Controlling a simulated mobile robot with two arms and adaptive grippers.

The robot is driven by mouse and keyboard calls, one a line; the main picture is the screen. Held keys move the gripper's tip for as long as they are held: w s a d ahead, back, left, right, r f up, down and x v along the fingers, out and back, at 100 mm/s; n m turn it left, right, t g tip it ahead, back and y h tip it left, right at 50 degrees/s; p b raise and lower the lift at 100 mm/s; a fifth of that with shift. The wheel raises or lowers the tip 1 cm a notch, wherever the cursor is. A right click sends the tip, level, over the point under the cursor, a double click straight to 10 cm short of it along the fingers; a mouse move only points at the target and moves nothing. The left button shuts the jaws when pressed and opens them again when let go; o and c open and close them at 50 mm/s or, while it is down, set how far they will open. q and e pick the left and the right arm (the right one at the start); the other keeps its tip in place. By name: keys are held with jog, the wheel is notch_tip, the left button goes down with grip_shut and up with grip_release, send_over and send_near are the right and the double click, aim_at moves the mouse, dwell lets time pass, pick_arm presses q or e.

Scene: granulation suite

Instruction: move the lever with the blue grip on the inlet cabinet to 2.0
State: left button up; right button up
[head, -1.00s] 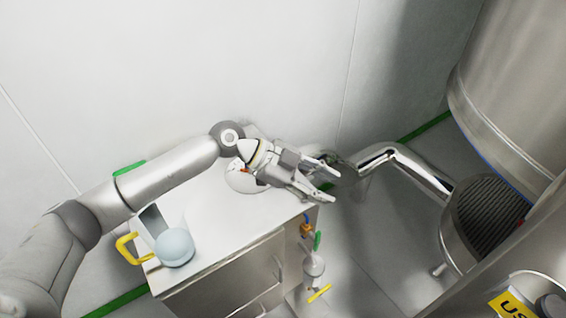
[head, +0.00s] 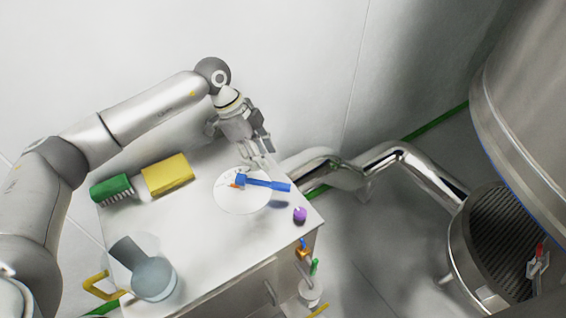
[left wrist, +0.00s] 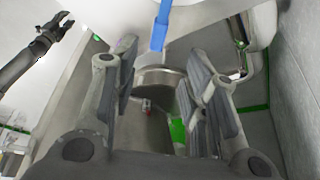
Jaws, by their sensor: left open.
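The lever with the blue grip (head: 264,183) lies across a round white dial plate (head: 238,203) on the cabinet top (head: 205,235). Its grip points right; a small orange mark shows near its left end. The scale figures are too small to read. My left gripper (head: 254,163) is open and empty, pointing down just behind the lever. In the left wrist view the blue grip (left wrist: 160,28) shows beyond the open fingers, apart from them. A dark arm with a gripper (left wrist: 66,20), seemingly my right one, shows small at upper left there; its jaw state is unclear.
A yellow handle (head: 97,287) is at the left edge. A bent steel pipe (head: 385,165) runs right, towards a large vessel (head: 525,110).

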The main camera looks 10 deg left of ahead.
aim_at(280, 185)
pick_arm(q)
jog(key=x, duration=0.2)
jog(key=p+x, duration=0.1)
jog(key=shift+s+d+f, duration=0.3)
jog(key=shift+d, duration=0.05)
jog(key=x, duration=0.3)
jog(key=shift+f+p, duration=0.1)
jog(key=shift+p, duration=0.2)
jog(key=shift+x, duration=1.8)
jog(key=shift+w, duration=0.15)
jog(key=c, duration=0.9)
grip_shut()
pick_arm(e)
jog(key=s+r, duration=0.1)
jog(key=s, duration=0.2)
jog(key=shift+s+r, duration=0.15)
jog(key=shift+r, duration=0.25)
